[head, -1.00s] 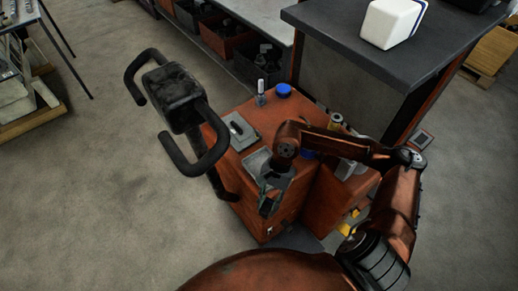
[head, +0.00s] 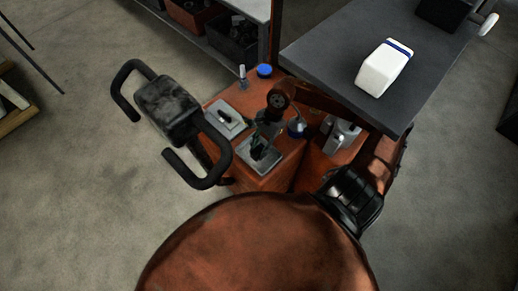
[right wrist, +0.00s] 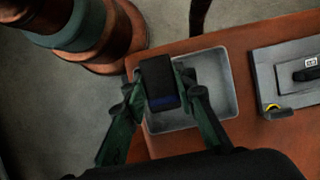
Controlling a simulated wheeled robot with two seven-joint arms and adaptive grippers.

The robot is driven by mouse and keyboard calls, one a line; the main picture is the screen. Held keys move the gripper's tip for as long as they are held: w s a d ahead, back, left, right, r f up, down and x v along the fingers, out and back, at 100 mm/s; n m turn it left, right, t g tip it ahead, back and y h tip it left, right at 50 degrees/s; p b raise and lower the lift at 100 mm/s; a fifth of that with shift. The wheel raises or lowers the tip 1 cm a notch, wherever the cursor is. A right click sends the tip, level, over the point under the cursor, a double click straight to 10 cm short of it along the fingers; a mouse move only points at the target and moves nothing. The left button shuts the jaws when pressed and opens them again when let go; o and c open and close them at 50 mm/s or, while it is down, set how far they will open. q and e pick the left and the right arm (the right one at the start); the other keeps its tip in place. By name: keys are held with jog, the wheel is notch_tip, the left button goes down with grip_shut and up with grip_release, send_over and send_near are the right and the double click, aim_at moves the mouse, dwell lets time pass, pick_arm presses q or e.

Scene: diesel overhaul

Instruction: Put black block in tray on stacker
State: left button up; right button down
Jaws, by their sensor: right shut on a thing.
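The orange stacker (head: 282,165) stands ahead with its black handle to the left. A shallow grey tray (head: 272,166) sits on its top; the tray also shows in the right wrist view (right wrist: 228,84). My right gripper (head: 259,149) points down over the tray. In the right wrist view its green fingers (right wrist: 160,90) are shut on a black block (right wrist: 157,72) with a blue band. The block overlaps the tray's left part; whether it touches the tray floor I cannot tell. In the head view the block is mostly hidden. My left gripper is out of view.
A grey plate with a black handle (head: 225,118) lies beside the tray. A blue cap (head: 264,71) and a small bottle (head: 242,76) stand behind. The stacker's black tiller handle (head: 168,108) rises at left. A dark-topped counter (head: 340,60) holds a white container (head: 384,68).

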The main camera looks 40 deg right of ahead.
aim_at(259, 147)
jog(key=w+d+f, duration=0.1)
jog(key=f, duration=0.1)
jog(key=w+d+f, duration=0.2)
jog(key=f, duration=0.1)
jog(key=shift+w+f, duration=0.15)
jog(key=shift+f, duration=1.7)
jog(key=shift+f, duration=0.2)
jog(key=c, duration=1.6)
grip_release()
jog(key=shift+r, duration=0.1)
jog(key=v, duration=1.2)
jog(key=shift+r, duration=0.15)
